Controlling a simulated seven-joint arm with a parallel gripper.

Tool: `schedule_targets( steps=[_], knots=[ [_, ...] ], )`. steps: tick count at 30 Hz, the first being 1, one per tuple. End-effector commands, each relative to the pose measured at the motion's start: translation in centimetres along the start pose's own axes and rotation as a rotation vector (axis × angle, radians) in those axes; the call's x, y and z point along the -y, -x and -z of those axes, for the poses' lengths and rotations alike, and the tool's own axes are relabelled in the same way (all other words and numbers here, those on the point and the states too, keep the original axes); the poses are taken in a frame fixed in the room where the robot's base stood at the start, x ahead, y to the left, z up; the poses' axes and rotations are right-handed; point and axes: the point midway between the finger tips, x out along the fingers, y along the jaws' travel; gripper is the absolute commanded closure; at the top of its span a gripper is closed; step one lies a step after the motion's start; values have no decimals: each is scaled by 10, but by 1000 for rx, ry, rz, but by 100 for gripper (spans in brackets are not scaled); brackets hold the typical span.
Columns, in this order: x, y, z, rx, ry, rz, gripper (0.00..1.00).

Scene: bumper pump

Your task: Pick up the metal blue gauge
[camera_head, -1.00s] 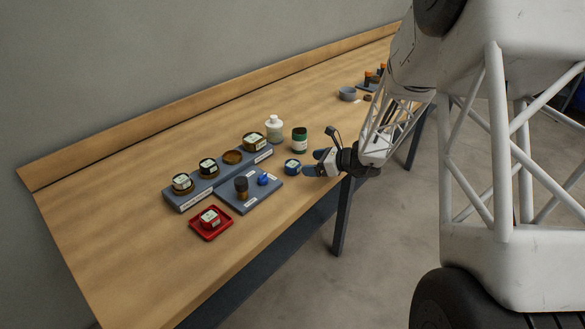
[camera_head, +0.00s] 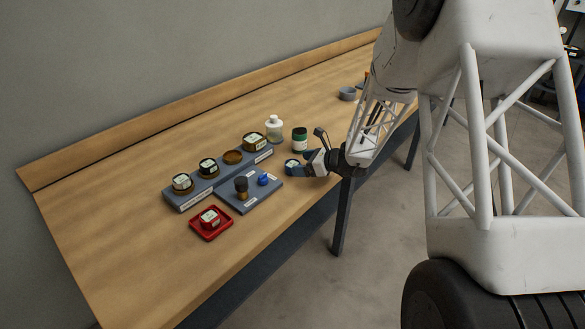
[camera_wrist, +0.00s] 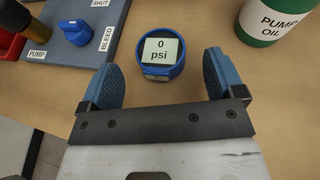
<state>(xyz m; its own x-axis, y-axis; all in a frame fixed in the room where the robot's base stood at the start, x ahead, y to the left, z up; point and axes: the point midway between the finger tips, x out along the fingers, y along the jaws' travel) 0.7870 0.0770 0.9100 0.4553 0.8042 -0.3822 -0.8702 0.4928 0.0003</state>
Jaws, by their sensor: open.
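The blue gauge (camera_wrist: 160,52) is a round blue cup with a pale face reading "0 psi". It stands on the wooden table, and in the head view the gauge (camera_head: 291,166) is partly hidden by my gripper. My gripper (camera_wrist: 160,78) is open in the wrist view, its two blue fingers apart. The gauge lies ahead of and between the fingers, nearer their tips; no contact shows. In the head view my gripper (camera_head: 301,166) is right beside the gauge, low over the table near its front edge.
A green-and-white pump oil bottle (camera_wrist: 275,20) stands close to the right finger. A grey panel (camera_wrist: 88,45) with a blue valve knob (camera_wrist: 77,32) lies to the left.

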Motion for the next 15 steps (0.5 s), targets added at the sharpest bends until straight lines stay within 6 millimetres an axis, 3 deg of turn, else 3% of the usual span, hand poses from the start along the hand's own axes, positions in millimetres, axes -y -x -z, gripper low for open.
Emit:
schedule_targets(
  steps=[9, 15],
  knots=[
    [0, -35, -1, -1, 0, -2, 12],
    [0, -39, -2, -1, 1, -1, 12]
  ],
)
